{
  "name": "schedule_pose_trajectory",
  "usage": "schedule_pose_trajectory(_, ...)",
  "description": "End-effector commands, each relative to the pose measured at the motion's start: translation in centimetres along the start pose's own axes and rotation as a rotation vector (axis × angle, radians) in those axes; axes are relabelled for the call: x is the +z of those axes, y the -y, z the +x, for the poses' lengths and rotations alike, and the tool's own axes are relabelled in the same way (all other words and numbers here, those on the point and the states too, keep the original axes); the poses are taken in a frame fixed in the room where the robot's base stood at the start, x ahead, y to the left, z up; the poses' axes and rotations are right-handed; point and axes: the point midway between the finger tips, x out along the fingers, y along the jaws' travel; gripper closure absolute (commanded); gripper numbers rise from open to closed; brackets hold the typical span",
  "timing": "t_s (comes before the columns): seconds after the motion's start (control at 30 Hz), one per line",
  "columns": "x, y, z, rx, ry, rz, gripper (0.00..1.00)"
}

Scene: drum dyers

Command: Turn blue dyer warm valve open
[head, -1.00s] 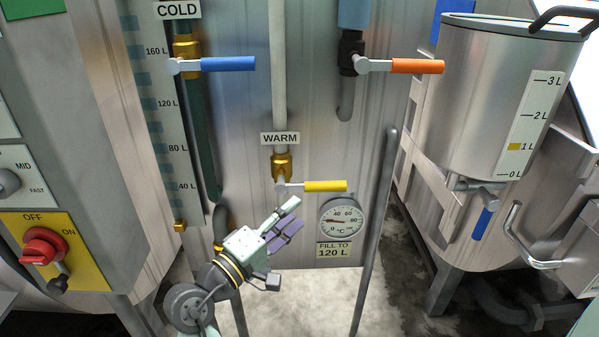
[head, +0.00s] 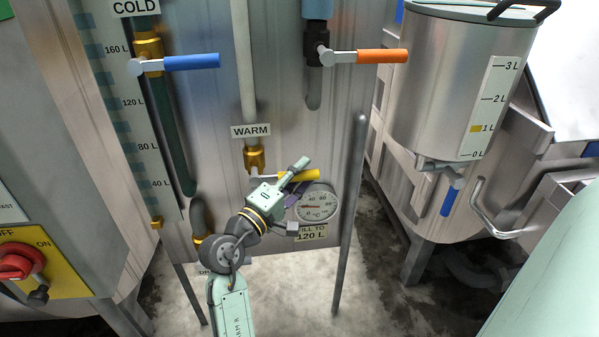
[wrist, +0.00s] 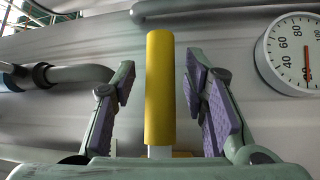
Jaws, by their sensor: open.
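The warm valve has a yellow lever handle (head: 312,175) on a brass body (head: 255,158), below the WARM label (head: 250,131) in the head view. The handle points right, roughly horizontal, across the pipe. My gripper (head: 296,182) is at the handle and partly covers it. In the wrist view the yellow handle (wrist: 160,88) stands between my two purple-padded fingers (wrist: 163,98). The fingers are open, with a gap on each side of the handle. The valve's pivot is mostly hidden in the wrist view.
A temperature gauge (head: 317,204) sits just right of my gripper. The cold valve's blue lever (head: 192,62) and an orange lever (head: 382,56) are above.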

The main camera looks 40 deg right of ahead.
Motion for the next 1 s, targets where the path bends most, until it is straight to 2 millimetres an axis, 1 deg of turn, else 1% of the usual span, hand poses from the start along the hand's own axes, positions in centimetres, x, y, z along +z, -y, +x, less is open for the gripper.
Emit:
schedule_pose_trajectory(0.23, 0.01, 0.02, 0.05, 0.0, 0.0, 0.001, 0.6)
schedule_pose_trajectory(0.83, 0.01, 0.02, 0.02, 0.0, 0.0, 0.0, 1.0)
schedule_pose_trajectory(1.0, 0.01, 0.02, 0.02, 0.0, 0.0, 0.0, 1.0)
